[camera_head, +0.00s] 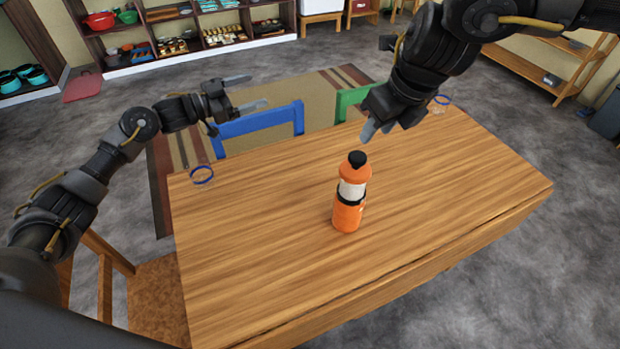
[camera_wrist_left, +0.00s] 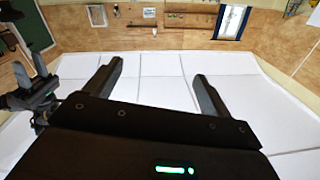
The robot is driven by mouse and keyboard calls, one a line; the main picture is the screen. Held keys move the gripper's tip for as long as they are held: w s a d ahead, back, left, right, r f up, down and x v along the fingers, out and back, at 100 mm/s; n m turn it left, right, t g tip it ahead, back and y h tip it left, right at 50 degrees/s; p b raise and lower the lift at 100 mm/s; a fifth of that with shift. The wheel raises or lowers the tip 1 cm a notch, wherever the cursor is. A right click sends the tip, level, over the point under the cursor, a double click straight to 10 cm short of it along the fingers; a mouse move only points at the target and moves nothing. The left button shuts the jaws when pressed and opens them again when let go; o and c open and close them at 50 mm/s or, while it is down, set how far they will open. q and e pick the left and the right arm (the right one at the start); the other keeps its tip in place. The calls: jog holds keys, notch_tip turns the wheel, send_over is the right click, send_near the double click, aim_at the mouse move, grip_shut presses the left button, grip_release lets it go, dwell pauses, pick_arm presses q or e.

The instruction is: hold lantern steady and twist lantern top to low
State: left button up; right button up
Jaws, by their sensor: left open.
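The lantern (camera_head: 350,195) is an orange, bottle-shaped object with a pale middle band, a dark ring below it and a black top (camera_head: 357,159). It stands upright on the wooden table, touched by neither gripper. My left gripper (camera_head: 251,92) is open and empty, beyond the table's far left edge and well away from the lantern. In the left wrist view its two fingers (camera_wrist_left: 158,85) are wide apart with nothing between. My right gripper (camera_head: 376,129) points down, above and behind the lantern, apart from it. Its finger gap is unclear. The lantern is not in the left wrist view.
The table (camera_head: 260,260) is otherwise clear around the lantern. Blue-rimmed clear cups stand at its far left (camera_head: 202,175) and far right (camera_head: 441,101) corners. A blue chair (camera_head: 258,124) and a green chair (camera_head: 350,100) are along the far edge. Shelves (camera_head: 190,40) line the back wall.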

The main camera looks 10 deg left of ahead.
pick_arm(q)
jog(key=s+d+f+m+g+h, duration=0.3)
jog(key=s+d+f+g, duration=0.35)
jog(key=d+f, duration=0.4)
jog(key=m+g+h, duration=0.1)
jog(key=m+g, duration=0.1)
jog(key=g, duration=0.2)
send_near(354, 186)
notch_tip(354, 186, down, 4)
jog(key=w, duration=0.3)
jog(key=shift+n+t, duration=0.25)
jog(key=shift+n, duration=0.05)
jog(key=d, duration=0.6)
jog(key=w+d, duration=0.1)
jog(key=d, duration=0.3)
jog(key=shift+d+r, duration=0.1)
jog(key=shift+r, duration=0.05)
jog(key=shift+c, duration=0.4)
